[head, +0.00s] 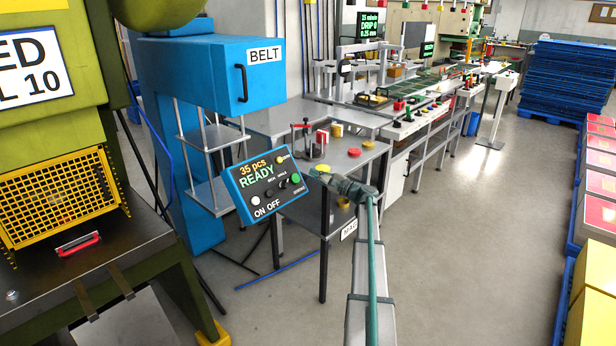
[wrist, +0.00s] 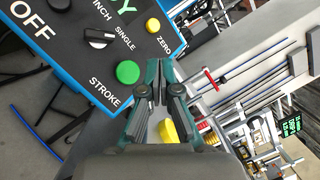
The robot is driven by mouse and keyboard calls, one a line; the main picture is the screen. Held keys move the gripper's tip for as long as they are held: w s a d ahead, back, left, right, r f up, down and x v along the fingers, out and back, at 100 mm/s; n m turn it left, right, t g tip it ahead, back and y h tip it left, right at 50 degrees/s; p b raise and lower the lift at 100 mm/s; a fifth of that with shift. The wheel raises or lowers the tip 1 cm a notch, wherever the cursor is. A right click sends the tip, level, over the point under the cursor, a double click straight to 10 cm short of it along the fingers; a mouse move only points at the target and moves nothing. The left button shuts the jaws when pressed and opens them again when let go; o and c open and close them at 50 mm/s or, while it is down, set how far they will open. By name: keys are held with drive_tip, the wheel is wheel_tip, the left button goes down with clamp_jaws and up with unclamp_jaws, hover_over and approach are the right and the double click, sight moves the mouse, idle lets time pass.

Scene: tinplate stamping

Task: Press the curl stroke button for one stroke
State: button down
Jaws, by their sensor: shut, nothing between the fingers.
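A blue-edged control panel (head: 240,199) shows "35 pcs READY" in the head view. Its green button (head: 296,179) shows large in the wrist view (wrist: 127,72), beside the word STROKE. A black selector (wrist: 98,38) marked INCH and SINGLE and a yellow ZERO button (wrist: 153,25) sit near it. My gripper (head: 314,174) is shut and empty, just right of the panel. In the wrist view its fingertips (wrist: 162,66) appear to the right of the green button. I cannot tell the exact gap; no contact shows.
A grey bench (head: 372,150) with red and yellow round pieces stands behind my gripper. A blue cabinet marked BELT (head: 205,80) stands behind the panel. A green press with a yellow guard (head: 60,205) is at left. The floor (head: 470,250) at right is clear.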

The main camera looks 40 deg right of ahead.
sight(295, 179)
drive_tip(key=shift+r+m, duration=0.35)
drive_tip(key=shift+m, duration=0.05)
drive_tip(key=shift+f, duration=0.1)
drive_tip(key=shift+w+a+f+b, duration=0.2)
drive_tip(key=shift+w+f+b, duration=0.1)
drive_tip(key=shift+w+f, duration=0.75)
drive_tip(key=shift+w+a+f+b, duration=0.3)
drive_tip(key=shift+w+f, duration=0.3)
drive_tip(key=shift+w, duration=0.7)
drive_tip(key=shift+w+a+f+b, duration=0.15)
drive_tip(key=shift+w+f+b, duration=0.2)
drive_tip(key=shift+w+f, duration=0.7)
drive_tip(key=shift+w+r, duration=0.15)
drive_tip(key=shift+w, duration=0.05)
drive_tip(key=shift+w+b, duration=0.3)
drive_tip(key=shift+b, duration=0.05)
